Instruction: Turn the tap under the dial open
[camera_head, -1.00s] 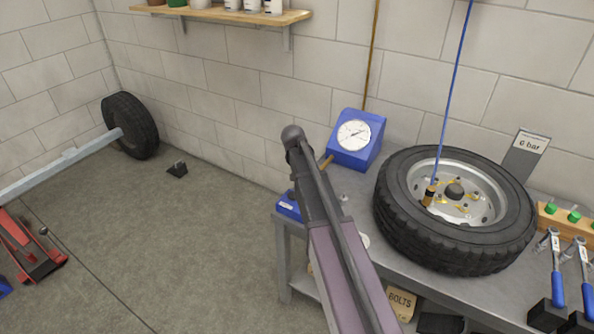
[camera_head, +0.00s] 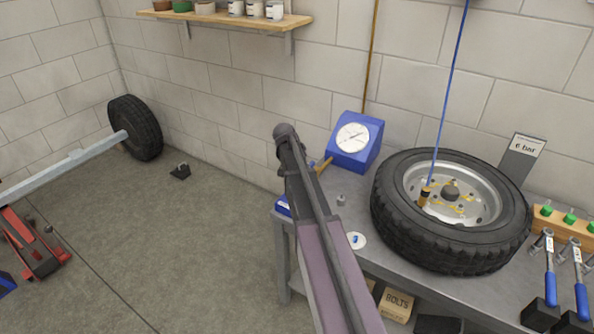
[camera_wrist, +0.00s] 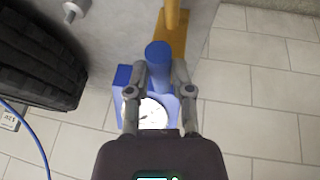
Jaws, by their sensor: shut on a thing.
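The round white dial (camera_head: 352,136) sits in a blue housing at the back of the bench, and it also shows in the wrist view (camera_wrist: 150,117). A brass pipe (camera_head: 325,166) comes out at the housing's lower left. In the wrist view my gripper (camera_wrist: 160,68) has one finger on each side of a round blue handle (camera_wrist: 158,55), which looks like the tap, and is shut on it. The handle lies in front of the dial housing, near a brass part (camera_wrist: 172,38). In the head view my arm hides the gripper and most of the tap.
A wheel with a black tyre (camera_head: 395,220) lies on the grey bench right of the dial, with a blue hose (camera_head: 446,90) to it. Blue-handled tools (camera_head: 550,288) stand at the right.

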